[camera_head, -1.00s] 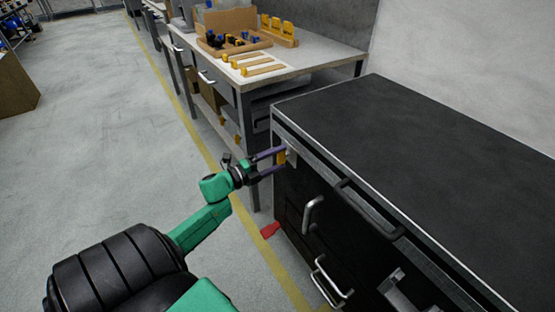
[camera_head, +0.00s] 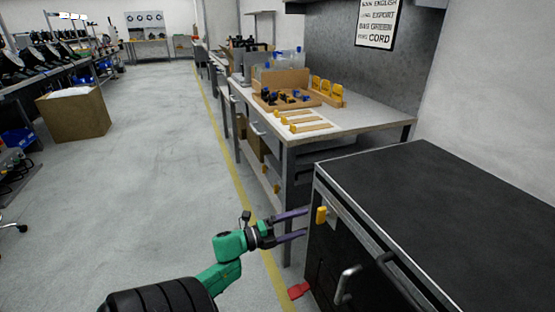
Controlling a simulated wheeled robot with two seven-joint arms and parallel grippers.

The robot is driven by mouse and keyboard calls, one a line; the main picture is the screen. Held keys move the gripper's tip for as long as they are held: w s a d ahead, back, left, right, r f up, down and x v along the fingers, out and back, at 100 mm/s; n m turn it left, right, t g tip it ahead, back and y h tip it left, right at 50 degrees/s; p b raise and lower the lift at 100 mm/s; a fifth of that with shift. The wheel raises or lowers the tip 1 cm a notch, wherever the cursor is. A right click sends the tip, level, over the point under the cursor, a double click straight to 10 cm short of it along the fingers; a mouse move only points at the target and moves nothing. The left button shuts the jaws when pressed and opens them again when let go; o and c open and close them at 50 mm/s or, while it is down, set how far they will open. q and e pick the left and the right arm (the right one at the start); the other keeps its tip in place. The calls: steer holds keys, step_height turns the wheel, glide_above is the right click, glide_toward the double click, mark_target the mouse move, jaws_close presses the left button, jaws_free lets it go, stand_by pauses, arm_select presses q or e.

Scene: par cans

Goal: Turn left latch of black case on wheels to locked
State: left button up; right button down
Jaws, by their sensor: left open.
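The black case (camera_head: 450,190) on wheels stands at the right, with a dark top and metal edges. Its left latch (camera_head: 321,215) is a small yellow piece on the front face, near the top left corner. My left gripper (camera_head: 306,223) is green with two purple fingers. It is open and empty, just left of the yellow latch and apart from it. The case's right latch is not in view. My right gripper is not in view.
A red piece (camera_head: 299,290) is low by the case's left corner. A workbench (camera_head: 360,117) with yellow parts and a cardboard tray stands behind. The floor (camera_head: 150,180) at left is clear, with a cardboard box (camera_head: 75,117) further off.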

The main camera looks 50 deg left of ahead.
arm_select(q)
steer(key=v, duration=0.8)
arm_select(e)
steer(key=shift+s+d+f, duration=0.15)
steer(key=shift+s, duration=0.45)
